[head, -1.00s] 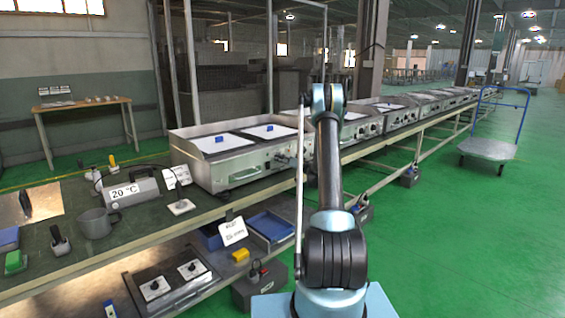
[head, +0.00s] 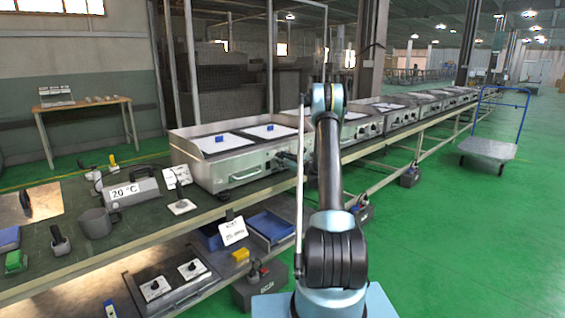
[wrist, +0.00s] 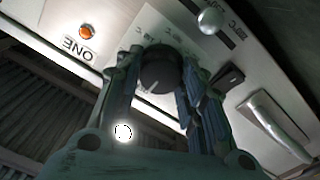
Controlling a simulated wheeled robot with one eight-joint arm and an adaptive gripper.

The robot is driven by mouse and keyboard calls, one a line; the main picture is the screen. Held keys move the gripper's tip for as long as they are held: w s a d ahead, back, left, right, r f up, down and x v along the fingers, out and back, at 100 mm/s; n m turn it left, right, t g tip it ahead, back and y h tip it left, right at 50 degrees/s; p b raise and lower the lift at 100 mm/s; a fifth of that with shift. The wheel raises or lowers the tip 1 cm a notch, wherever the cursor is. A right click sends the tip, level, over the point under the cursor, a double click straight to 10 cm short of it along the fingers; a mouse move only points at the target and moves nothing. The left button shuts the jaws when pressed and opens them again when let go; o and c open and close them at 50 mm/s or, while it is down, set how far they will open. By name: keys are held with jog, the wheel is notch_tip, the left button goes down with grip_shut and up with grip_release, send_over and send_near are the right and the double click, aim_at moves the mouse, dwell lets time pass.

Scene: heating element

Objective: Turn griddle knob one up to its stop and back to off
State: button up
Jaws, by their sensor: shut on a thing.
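Griddle knob one (wrist: 158,72) is a round black knob on a pale panel in the wrist view. Its white mark points down and slightly left there. My gripper (wrist: 157,78) has one finger on each side of the knob and is shut on it. An upside-down "ONE" label (wrist: 78,48) and an orange lamp (wrist: 87,31) sit left of it. In the head view the steel griddle (head: 213,182) stands on the bench. My gripper (head: 285,161) shows dark and small at its front right; the knob is hidden there.
A silver round-headed part (wrist: 209,21), a black switch (wrist: 231,77) and a bar handle (wrist: 275,125) are right of the knob. More griddles (head: 400,115) run along the bench. A trolley (head: 488,148) stands on the open green floor at right.

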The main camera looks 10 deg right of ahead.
jog(key=shift+n, duration=0.7)
jog(key=shift+n, duration=0.3)
jog(key=o, duration=1.1)
jog(key=v, duration=1.2)
jog(key=shift+f, duration=0.1)
jog(key=shift+a, duration=0.1)
